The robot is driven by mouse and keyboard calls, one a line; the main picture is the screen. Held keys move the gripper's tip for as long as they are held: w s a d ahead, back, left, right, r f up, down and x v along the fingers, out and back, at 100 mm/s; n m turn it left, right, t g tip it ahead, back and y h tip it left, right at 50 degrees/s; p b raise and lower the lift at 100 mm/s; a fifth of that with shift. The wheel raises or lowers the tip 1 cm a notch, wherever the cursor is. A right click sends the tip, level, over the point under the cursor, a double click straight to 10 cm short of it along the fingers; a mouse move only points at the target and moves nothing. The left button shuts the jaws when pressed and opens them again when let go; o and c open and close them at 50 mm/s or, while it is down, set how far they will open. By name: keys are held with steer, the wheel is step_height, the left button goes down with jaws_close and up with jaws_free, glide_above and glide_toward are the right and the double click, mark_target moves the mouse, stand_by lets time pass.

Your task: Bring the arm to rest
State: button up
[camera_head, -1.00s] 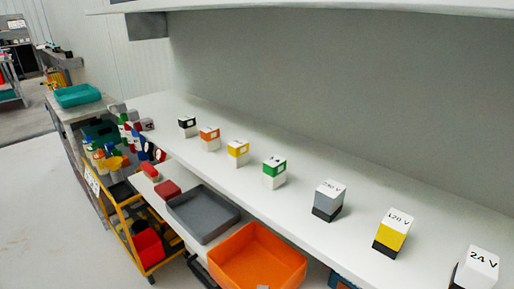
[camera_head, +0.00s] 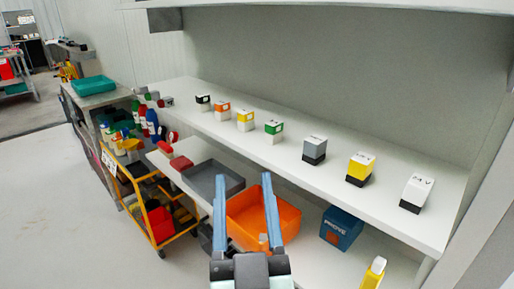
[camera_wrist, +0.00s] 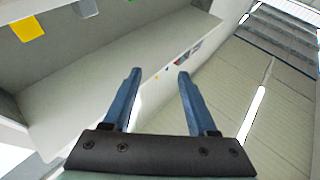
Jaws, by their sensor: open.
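My gripper (camera_head: 244,205) stands at the bottom middle of the head view, its two blue fingers pointing up and apart. It is open with nothing between the fingers. In the head view the fingers overlap the picture of the orange bin (camera_head: 278,212); I cannot tell how far apart they are in depth. In the wrist view my gripper (camera_wrist: 159,82) is also open and empty, with a pale shelf and wall behind it.
A white shelf (camera_head: 325,188) holds a row of small labelled blocks, such as a yellow one (camera_head: 361,168). A grey tray (camera_head: 213,180), the orange bin and a blue box (camera_head: 341,228) sit below. A yellow cart (camera_head: 150,222) stands left. The floor at left is clear.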

steer(key=s+r+t+h+p, duration=0.1)
steer(key=r+p, duration=0.9)
steer(key=r, duration=1.3)
steer(key=s+d+r+m+t+h+p, duration=0.1)
steer(key=s+r+t+p, duration=0.3)
steer(key=r+p, duration=0.7)
step_height(320, 180, up, 12)
steer(key=shift+s+d+r, duration=0.1)
steer(key=shift+s+d, duration=0.15)
steer(key=shift+s, duration=0.6)
